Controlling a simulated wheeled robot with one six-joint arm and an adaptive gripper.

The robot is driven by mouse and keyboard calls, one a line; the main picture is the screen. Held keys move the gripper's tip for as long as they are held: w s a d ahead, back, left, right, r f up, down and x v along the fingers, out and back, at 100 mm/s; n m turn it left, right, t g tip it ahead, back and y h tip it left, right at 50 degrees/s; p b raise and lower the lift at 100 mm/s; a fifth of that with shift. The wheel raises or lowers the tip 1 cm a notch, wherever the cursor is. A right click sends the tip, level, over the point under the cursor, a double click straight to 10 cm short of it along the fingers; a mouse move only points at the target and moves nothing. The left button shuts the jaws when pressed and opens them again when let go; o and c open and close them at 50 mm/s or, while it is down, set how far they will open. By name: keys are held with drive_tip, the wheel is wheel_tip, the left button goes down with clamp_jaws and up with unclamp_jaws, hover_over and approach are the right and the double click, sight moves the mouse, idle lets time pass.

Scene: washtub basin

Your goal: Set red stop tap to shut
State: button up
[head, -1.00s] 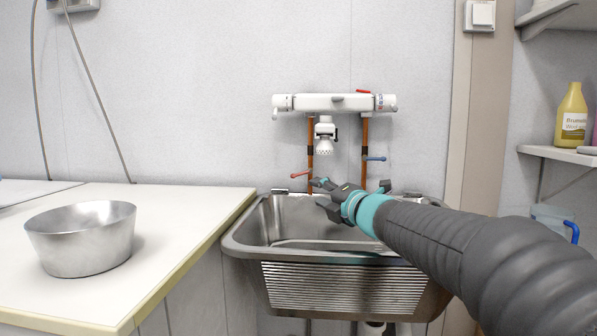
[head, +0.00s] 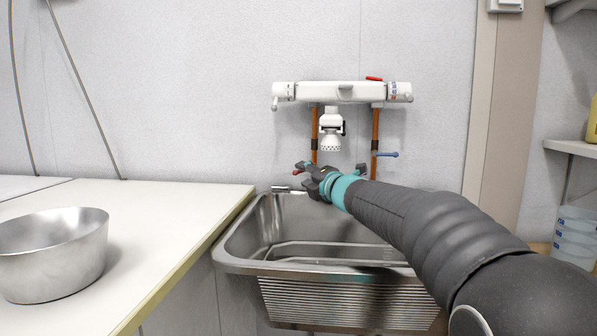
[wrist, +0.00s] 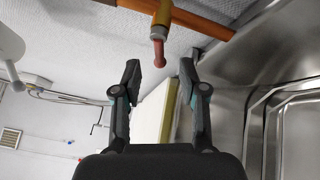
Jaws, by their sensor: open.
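The red stop tap (wrist: 159,54) shows in the wrist view as a short red lever on a brass valve body (wrist: 160,22), joined to a copper pipe (wrist: 205,24). Its lever end points toward the gap between my fingertips. My gripper (wrist: 158,75) is open, one finger on each side of the lever's line, and nothing is between the pads. In the head view my gripper (head: 312,172) is at the left pipe and mostly hides the red tap (head: 297,174). Whether the fingers touch the lever cannot be told.
A blue tap (head: 387,155) sits on the right pipe. The white mixer (head: 345,93) with its spray head (head: 331,130) is above. The steel basin (head: 235,262) lies below my arm. A metal bowl (head: 52,255) stands on the counter (head: 165,220) at left.

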sight(300, 172)
drive_tip(key=shift+x, duration=2.2)
clamp_jaws()
